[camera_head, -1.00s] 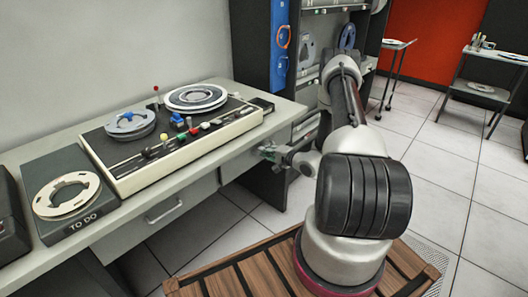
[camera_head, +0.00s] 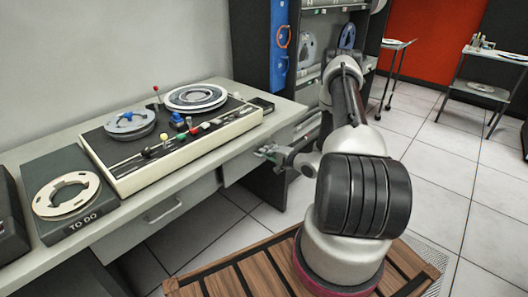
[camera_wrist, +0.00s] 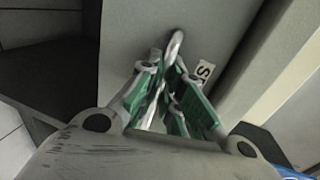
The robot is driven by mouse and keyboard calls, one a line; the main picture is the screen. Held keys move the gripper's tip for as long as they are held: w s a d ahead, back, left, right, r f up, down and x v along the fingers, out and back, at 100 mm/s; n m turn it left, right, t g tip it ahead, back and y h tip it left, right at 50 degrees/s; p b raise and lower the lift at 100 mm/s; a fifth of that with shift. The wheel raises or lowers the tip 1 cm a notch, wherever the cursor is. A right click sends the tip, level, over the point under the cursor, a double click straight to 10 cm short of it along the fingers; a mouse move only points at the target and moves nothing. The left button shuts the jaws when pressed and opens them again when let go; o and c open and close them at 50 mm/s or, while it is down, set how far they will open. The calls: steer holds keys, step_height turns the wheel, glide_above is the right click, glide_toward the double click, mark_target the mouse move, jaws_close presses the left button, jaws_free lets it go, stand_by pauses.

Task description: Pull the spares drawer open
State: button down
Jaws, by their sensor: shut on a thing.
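The drawer front (camera_wrist: 128,38) is a plain grey panel in the wrist view. It carries a bar handle (camera_wrist: 175,45) and a white label (camera_wrist: 204,72), of which only a letter or so shows, beginning with S. My gripper (camera_wrist: 163,98) is shut on the handle, its green-padded fingers on either side of the bar. In the head view my gripper (camera_head: 268,153) is at the drawer front (camera_head: 238,168) under the right part of the desk, and hides the handle there. I cannot tell from these views whether the drawer stands out from the desk.
The grey desk (camera_head: 50,153) bears a tape machine (camera_head: 190,146) and a TO DO tray (camera_head: 95,218). Another drawer with a handle (camera_head: 164,211) is at the left. A dark rack (camera_head: 252,45) stands behind. Tiled floor (camera_head: 455,190) is clear at the right.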

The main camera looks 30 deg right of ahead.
steer(key=f+v, duration=0.3)
steer(key=v, duration=1.2)
steer(key=s+f+v, duration=0.1)
steer(key=f+v, duration=0.2)
steer(key=v, duration=1.2)
steer(key=shift+s+d+f, duration=0.2)
steer(key=shift+s, duration=0.1)
steer(key=c, duration=1.9)
jaws_free()
steer(key=shift+o, duration=0.2)
steer(key=v, duration=1.2)
